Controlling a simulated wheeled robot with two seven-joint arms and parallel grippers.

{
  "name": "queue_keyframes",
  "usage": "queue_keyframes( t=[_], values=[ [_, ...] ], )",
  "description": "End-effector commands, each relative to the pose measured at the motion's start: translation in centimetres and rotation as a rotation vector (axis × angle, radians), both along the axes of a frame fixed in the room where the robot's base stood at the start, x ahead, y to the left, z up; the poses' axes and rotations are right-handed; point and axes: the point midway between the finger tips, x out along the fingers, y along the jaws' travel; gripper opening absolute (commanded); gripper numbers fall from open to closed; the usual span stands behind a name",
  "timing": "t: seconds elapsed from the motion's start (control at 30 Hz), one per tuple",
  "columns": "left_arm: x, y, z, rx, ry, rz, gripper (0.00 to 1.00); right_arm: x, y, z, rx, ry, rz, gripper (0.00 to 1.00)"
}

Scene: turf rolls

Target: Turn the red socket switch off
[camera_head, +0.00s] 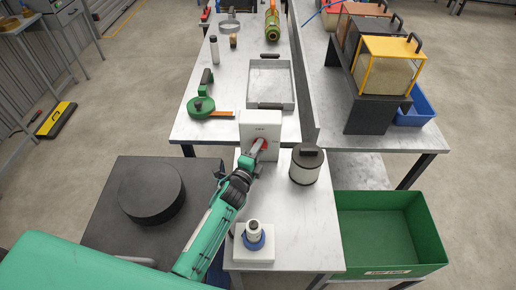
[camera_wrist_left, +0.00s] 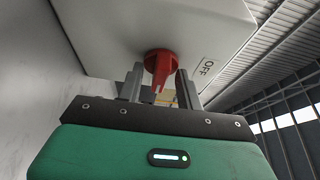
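The red socket switch is a red rotary knob (camera_head: 262,143) on a white box (camera_head: 252,126) at the far end of the near table. In the left wrist view the red knob (camera_wrist_left: 160,64) has a tapered handle pointing down toward the gripper, and "OFF" is printed on the box (camera_wrist_left: 130,30) to its right. My left gripper (camera_head: 257,149) is at the knob. In the left wrist view its two fingers (camera_wrist_left: 158,80) stand apart, one on each side of the knob's handle, with small gaps visible. Contact is unclear. My right gripper is not in view.
A white block with a blue socket (camera_head: 255,241) sits on the near table (camera_head: 290,225). A dark-lidded canister (camera_head: 306,165) stands right of the white box. A green bin (camera_head: 385,235) is at lower right. A metal tray (camera_head: 271,82) lies on the table beyond.

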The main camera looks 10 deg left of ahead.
Motion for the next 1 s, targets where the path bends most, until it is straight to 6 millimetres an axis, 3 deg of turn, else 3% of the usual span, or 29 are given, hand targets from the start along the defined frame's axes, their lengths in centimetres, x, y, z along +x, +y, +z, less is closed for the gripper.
queue_keyframes(
  t=[0.27, 0.47, 0.67, 1.0],
  values=[
    [0.1, 0.0, 0.0, 0.000, 0.000, 0.000, 0.36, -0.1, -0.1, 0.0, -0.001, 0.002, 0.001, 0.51],
    [0.1, 0.0, 0.0, 0.001, 0.000, 0.000, 0.00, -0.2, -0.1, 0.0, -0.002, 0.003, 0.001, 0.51],
    [0.1, 0.0, -0.2, -0.013, -0.003, 0.001, 0.00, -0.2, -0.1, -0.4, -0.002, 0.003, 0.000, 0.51],
    [0.1, -0.1, -0.8, -0.251, -0.052, 0.001, 0.00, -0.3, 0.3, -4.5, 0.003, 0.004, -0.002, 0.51]
  ],
)
